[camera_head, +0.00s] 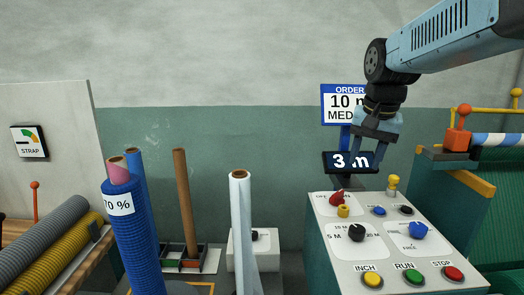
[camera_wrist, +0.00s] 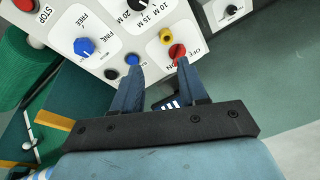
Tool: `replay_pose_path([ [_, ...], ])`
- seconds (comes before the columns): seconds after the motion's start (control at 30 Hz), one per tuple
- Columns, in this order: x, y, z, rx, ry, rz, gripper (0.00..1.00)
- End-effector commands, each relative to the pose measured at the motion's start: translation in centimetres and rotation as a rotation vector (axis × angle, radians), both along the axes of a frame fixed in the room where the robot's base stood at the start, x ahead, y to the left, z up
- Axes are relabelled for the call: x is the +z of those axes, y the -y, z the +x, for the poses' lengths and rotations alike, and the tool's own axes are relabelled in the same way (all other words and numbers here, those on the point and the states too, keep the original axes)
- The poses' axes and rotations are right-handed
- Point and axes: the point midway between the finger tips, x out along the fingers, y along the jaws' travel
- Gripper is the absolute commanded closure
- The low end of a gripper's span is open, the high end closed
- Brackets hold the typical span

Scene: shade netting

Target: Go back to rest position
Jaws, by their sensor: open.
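My gripper (camera_head: 371,150) hangs above the back part of the control panel (camera_head: 345,262) in the head view, in front of the small "3 m" display (camera_head: 337,162). It is open, and nothing shows between its fingers. In the wrist view my gripper (camera_wrist: 157,78) points at the panel, its two blue fingers apart. The red knob (camera_wrist: 177,51) lies close to the right fingertip there; I cannot tell if they touch.
An order sign (camera_head: 343,104) stands behind my gripper. Upright rolls, one blue (camera_head: 134,235) and one white (camera_head: 241,225), stand left of the panel. A green machine (camera_head: 500,220) with an orange-and-yellow edge stands at right. The wall space left of my arm is clear.

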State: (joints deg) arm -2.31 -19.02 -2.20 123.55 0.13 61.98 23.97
Motion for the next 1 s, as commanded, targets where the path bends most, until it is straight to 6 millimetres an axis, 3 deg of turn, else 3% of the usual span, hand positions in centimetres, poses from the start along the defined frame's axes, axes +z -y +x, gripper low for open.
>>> replay_pose_path([
  [0.2, -0.7, 0.1, -5.5, 0.143, 0.099, -0.044, 0.57],
  [0.5, -2.8, -0.1, -11.5, 0.323, 0.217, -0.127, 0.57],
  [0.7, -3.8, -0.1, -13.2, 0.379, 0.253, -0.158, 0.57],
  [1.0, -4.0, -0.1, -13.4, 0.388, 0.256, -0.163, 0.57],
])
